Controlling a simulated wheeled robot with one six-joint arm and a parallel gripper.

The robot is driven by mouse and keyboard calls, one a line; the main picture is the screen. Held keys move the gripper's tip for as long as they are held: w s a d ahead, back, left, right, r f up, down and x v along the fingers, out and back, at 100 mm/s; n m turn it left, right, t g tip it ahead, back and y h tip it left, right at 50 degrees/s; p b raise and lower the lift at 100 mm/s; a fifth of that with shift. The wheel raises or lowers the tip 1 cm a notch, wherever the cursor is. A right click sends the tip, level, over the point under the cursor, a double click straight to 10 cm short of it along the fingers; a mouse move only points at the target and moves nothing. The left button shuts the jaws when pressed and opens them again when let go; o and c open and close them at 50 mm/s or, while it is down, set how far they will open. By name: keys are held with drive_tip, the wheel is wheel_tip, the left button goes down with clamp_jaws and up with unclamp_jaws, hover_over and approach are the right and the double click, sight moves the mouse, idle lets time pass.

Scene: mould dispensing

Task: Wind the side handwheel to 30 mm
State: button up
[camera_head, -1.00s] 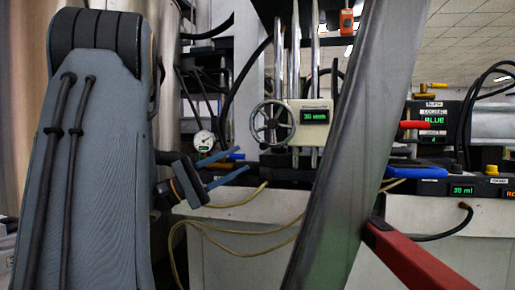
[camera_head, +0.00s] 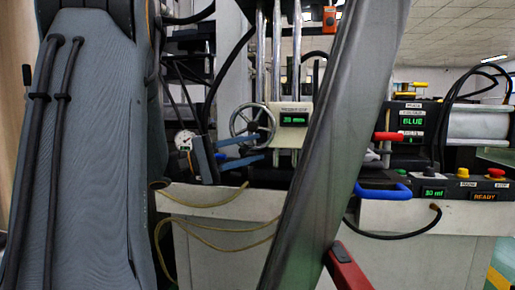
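The grey side handwheel (camera_head: 253,125) is on the left of a cream housing with a small green display (camera_head: 293,119). The display reads thirty-something mm; the last digit is too small to be sure of. My gripper (camera_head: 259,146) has two blue fingers spread apart with nothing between them. They point right, and in the picture their tips overlap the lower part of the wheel. I cannot tell whether they touch it.
A round dial gauge (camera_head: 184,139) is left of the gripper. A red handle (camera_head: 388,136) and a blue handle (camera_head: 383,191) stick out at right. Buttons and a READY display (camera_head: 484,197) are further right. A yellow cable (camera_head: 215,240) hangs over the cabinet front. A slanted grey bar (camera_head: 335,150) crosses the view.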

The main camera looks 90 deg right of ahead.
drive_tip(key=shift+x, duration=1.15)
clamp_jaws()
